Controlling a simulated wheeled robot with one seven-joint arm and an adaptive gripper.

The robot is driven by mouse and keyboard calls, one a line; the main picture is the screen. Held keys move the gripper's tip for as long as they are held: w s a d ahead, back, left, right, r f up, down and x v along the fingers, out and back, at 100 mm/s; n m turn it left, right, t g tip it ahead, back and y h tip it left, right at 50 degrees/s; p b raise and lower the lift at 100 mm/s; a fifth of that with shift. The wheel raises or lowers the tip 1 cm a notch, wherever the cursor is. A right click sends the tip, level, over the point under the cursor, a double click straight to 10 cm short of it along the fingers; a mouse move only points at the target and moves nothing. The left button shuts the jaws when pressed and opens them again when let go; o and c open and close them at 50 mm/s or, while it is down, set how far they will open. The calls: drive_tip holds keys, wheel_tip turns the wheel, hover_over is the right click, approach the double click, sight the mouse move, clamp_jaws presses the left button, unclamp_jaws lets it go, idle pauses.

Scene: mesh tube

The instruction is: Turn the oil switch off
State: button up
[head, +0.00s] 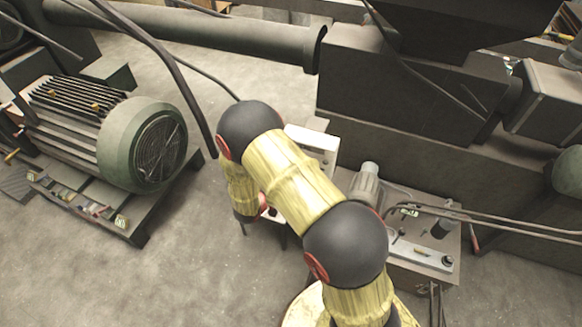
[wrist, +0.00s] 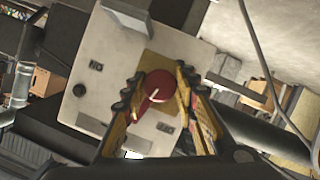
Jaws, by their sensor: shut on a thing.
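The oil switch is a red rotary knob (wrist: 158,87) with a pale pointer line, in the middle of the wrist view. It sits on a yellow plate (wrist: 150,62) on a light panel (wrist: 112,60). My gripper (wrist: 158,88) has one finger on each side of the knob and is shut on it. In the head view my yellow and black arm covers most of the panel, and only part of a white box (head: 312,140) shows behind it. The gripper and the knob are hidden there.
A green motor (head: 145,140) stands on a pallet at the left. A large dark machine (head: 400,90) fills the back right, and a grey unit with a cylinder and cables (head: 422,255) stands right of my arm. The concrete floor (head: 190,270) at the lower left is clear.

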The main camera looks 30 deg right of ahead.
drive_tip(key=shift+n+g+h+p, duration=0.4)
drive_tip(key=shift+n+p, duration=0.35)
drive_tip(key=shift+n, duration=0.15)
drive_tip(key=o, duration=1.2)
drive_tip(key=shift+a, duration=0.1)
drive_tip(key=v, duration=1.2)
drive_tip(key=shift+w+f, duration=0.1)
